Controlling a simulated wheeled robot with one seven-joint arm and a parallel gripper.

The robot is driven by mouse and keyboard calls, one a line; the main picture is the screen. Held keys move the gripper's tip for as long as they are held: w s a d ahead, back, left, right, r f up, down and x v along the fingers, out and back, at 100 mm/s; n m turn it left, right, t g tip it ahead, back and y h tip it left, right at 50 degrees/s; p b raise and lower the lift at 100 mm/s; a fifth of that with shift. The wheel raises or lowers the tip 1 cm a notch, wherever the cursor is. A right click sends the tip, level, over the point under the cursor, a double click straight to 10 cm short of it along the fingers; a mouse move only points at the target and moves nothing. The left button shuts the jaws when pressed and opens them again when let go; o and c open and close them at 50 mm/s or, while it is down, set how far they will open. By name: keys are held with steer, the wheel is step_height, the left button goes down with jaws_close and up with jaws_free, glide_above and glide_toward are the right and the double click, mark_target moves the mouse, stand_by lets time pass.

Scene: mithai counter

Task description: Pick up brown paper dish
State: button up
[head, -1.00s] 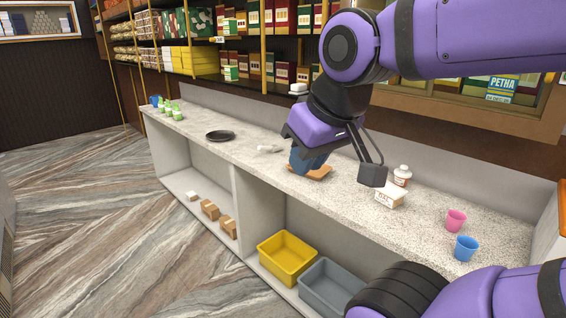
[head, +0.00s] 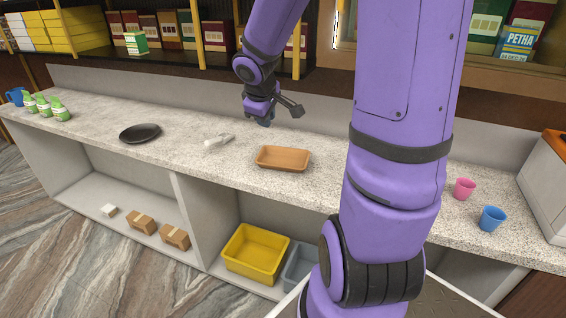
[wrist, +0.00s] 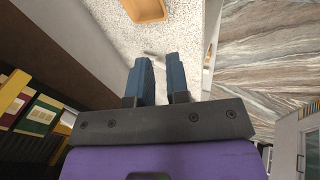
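The brown paper dish (head: 283,158) is a shallow tan tray lying upright on the speckled counter, in the middle of the head view. In the wrist view, part of the dish (wrist: 146,9) shows at the top edge, beyond my fingertips. My gripper (head: 265,121) is above the counter's back part, behind the dish and apart from it. In the wrist view, the two blue fingers of my gripper (wrist: 159,58) stand apart with nothing between them.
A black plate (head: 140,133) and a small white item (head: 219,140) lie left of the dish. Pink (head: 464,188) and blue (head: 492,218) cups stand at right. A yellow bin (head: 255,254) is below. My arm hides part of the counter.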

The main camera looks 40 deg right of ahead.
steer(key=shift+w+d+f+n+t+y, duration=0.55)
steer(key=shift+w+d+f, duration=1.15)
steer(key=shift+f, duration=2.45)
steer(key=shift+w+d+f+n+t+y, duration=0.1)
steer(key=shift+w+d+f+n+y, duration=0.75)
steer(key=shift+f, duration=3.3)
steer(key=shift+w+d+f+t+y, duration=0.35)
steer(key=shift+w+d+f+y, duration=0.35)
steer(key=shift+w+d+f, duration=2.6)
steer(key=shift+s+a+f, duration=0.8)
steer(key=shift+a+f, duration=0.1)
steer(key=shift+f, duration=0.05)
jaws_close()
